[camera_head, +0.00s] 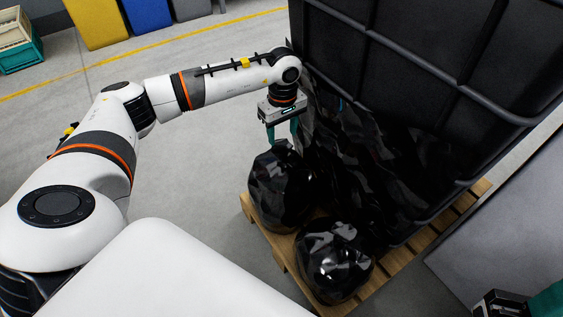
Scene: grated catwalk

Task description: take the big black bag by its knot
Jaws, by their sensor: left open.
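A glossy black bag (280,190) stands upright on the left corner of the wooden pallet. A second, rounder black bag (335,262) sits nearer to me on the pallet's front corner. A larger crumpled black mass (375,165) lies behind them against the caged container; I cannot tell whether it is one big bag. My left gripper (283,136) points down, open, with teal fingers just above the top of the first bag. The fingers hide the bag's knot area, and contact cannot be told. My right gripper (522,303) is partly cut off at the bottom right corner.
A tall dark container with a bar cage (420,60) rises behind the bags on the wooden pallet (285,246). A grey panel (500,215) stands to the right. Yellow, blue and grey bins and a teal-and-cream crate (20,45) are far back. The floor left of the pallet is clear.

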